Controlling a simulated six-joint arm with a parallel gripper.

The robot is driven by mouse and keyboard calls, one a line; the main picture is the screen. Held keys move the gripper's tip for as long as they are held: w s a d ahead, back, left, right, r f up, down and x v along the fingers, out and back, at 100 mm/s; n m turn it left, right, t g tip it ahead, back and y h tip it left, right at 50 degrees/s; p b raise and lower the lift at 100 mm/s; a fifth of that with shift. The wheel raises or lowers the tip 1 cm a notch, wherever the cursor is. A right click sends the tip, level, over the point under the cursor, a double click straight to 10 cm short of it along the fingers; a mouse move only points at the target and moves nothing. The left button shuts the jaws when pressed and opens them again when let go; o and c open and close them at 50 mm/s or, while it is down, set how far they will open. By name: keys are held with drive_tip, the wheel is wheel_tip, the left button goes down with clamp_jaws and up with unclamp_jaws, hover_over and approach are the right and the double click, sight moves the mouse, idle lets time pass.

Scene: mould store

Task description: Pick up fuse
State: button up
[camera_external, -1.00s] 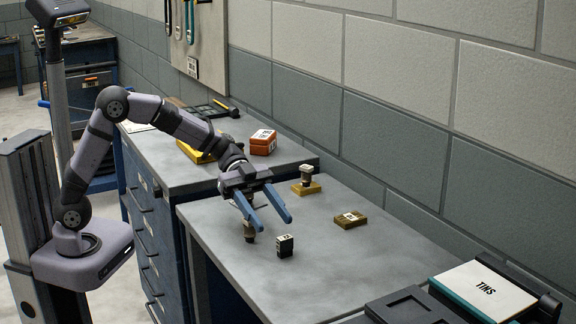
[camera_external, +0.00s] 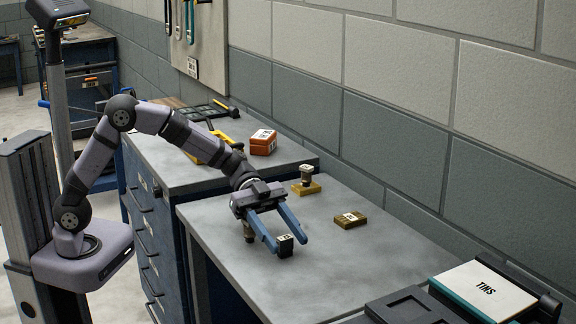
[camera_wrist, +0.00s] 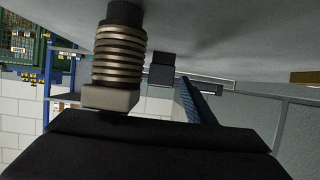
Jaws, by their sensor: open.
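My gripper (camera_external: 289,245) is open, low over the grey bench, its two blue fingers spread toward the front. A small dark block with a white label (camera_external: 285,246) stands at the fingertips, close to the left finger. A ribbed cylinder (camera_external: 249,232) stands behind the left finger, partly hidden by it. In the wrist view the ribbed cylinder (camera_wrist: 119,58) looks large, with metal rings and a pale squared end. A dark block (camera_wrist: 162,68) and one blue finger (camera_wrist: 194,100) show beyond it. No readable label tells me which piece is the fuse.
A brass-coloured block (camera_external: 350,220) lies to the right. Another brass-coloured base (camera_external: 306,188) carries an upright piece behind the gripper. An orange box (camera_external: 263,146) sits on the cabinet. The bench's middle is clear.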

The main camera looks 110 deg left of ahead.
sight(284, 237)
drive_tip(key=shift+w+d+f, duration=0.1)
drive_tip(key=shift+w, duration=0.1)
drive_tip(key=shift+c, duration=0.6)
drive_tip(key=c, duration=1)
wheel_tip(284, 237, up, 10)
drive_tip(key=p, duration=0.2)
drive_tip(key=shift+s+p, duration=0.1)
drive_tip(key=shift+p, duration=0.2)
